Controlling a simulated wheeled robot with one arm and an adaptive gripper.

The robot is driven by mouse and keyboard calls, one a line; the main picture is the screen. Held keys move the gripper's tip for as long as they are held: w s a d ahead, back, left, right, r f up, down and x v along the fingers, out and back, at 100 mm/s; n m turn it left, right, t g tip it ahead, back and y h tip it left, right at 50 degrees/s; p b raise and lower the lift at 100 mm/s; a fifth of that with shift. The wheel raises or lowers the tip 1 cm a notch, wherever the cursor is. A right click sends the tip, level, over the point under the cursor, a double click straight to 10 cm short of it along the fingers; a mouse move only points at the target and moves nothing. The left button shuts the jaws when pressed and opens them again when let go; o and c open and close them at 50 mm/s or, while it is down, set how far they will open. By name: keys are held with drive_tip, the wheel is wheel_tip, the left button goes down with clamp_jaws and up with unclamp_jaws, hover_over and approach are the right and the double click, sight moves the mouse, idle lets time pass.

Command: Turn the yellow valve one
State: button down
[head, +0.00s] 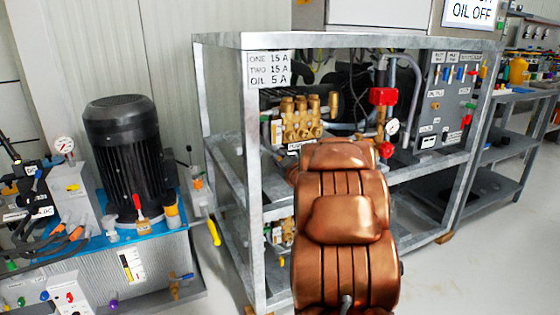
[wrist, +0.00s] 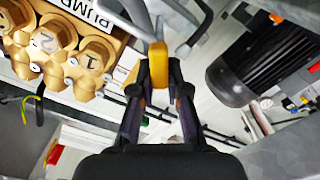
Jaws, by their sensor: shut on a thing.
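In the wrist view, my gripper (wrist: 158,62) is shut on a yellow valve handle (wrist: 158,76), with one dark finger on each side of it. The handle's upper end shows between the fingertips. A brass pump block (wrist: 62,52) with caps marked 1 and 2 is to the left of the handle, beside a "PUMP" label. In the head view, my copper-coloured arm hides the gripper and the held handle. Another yellow lever (head: 213,230) hangs at the left side of the metal frame in the head view; I cannot tell if it is the same valve.
The grey metal frame (head: 252,200) surrounds brass pumps (head: 301,118), red fittings (head: 382,96) and pipes. A black motor (head: 125,150) stands on a blue base to the left. A grey workbench (head: 510,140) is at the right. Open floor (head: 490,250) lies at front right.

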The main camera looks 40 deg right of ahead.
drive_tip(key=shift+n, duration=0.5)
drive_tip(key=c, duration=1.1)
unclamp_jaws()
drive_tip(key=shift+c, duration=0.2)
drive_tip(key=v, duration=1.2)
